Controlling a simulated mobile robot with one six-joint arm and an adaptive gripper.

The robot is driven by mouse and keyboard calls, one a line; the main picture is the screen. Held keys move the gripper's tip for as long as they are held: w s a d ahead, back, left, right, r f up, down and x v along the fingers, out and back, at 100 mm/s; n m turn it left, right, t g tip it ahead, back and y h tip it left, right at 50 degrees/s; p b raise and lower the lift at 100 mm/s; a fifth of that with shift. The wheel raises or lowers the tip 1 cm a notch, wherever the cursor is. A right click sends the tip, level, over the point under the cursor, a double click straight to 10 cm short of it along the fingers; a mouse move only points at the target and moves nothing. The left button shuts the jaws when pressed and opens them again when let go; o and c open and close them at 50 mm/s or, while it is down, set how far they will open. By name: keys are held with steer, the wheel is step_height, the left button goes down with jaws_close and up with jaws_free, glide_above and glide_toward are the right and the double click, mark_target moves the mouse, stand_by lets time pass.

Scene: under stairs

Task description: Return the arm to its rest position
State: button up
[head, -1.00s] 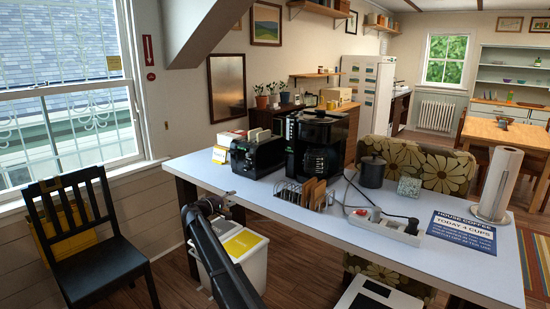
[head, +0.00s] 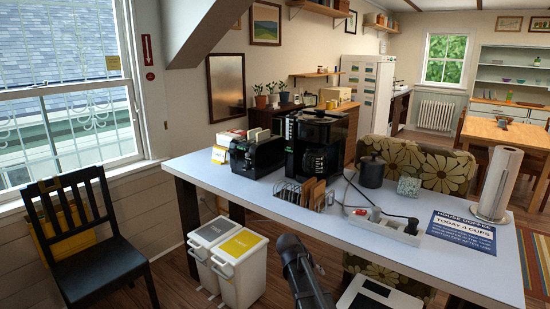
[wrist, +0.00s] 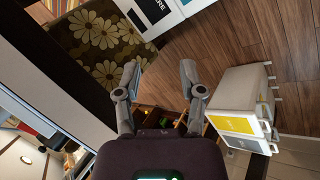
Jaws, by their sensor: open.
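My gripper (wrist: 160,82) is open in the wrist view, its two grey fingers spread apart with nothing between them. It points past the table edge toward the wood floor and a floral armchair. In the head view, my dark arm rises from the bottom edge, in front of the table's near side. The gripper itself cannot be made out in that view.
The table (head: 265,190) holds a coffee maker (head: 316,145), toaster (head: 256,153), rack, power strip, sign and paper towels. Two white bins (head: 243,272) stand under its left part. A black chair (head: 90,240) is at left. The floral armchair (wrist: 100,42) stands behind the table.

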steer(key=s+d+f+m+g+y, duration=0.1)
steer(key=s+d+y, duration=0.15)
steer(key=s, duration=0.75)
steer(key=s+d+f+m+g+y, duration=0.15)
steer(key=s+y, duration=0.25)
steer(key=s, duration=0.6)
step_height(320, 180, up, 13)
steer(key=p, duration=1.3)
steer(key=shift+f, duration=0.2)
steer(key=shift+h, duration=0.25)
step_height(320, 180, up, 17)
steer(key=p, duration=1.7)
steer(key=shift+a, duration=0.1)
